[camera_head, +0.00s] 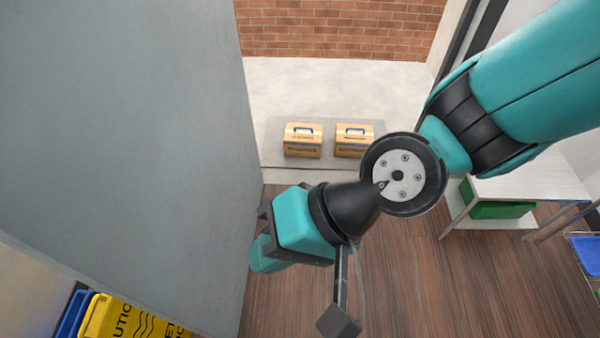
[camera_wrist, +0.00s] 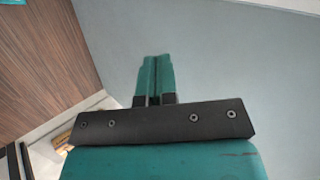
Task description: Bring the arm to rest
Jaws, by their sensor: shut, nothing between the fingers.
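My gripper (camera_wrist: 158,62) shows in the wrist view with its two teal fingers pressed together and nothing between them. In the head view my gripper (camera_head: 262,254) is at the lower middle, at the end of my teal and black arm, which reaches in from the upper right. The fingers point left toward a large grey panel (camera_head: 125,130). The same grey surface (camera_wrist: 240,70) fills much of the wrist view behind the fingers. I cannot tell whether the fingertips touch it.
Two boxes with blue handles, a left box (camera_head: 302,141) and a right box (camera_head: 353,141), stand on a grey mat at the back. A white table (camera_head: 520,178) with a green bin (camera_head: 500,210) is at right. Yellow caution signs (camera_head: 120,318) stand lower left. Wooden floor (camera_head: 420,290) is open below my arm.

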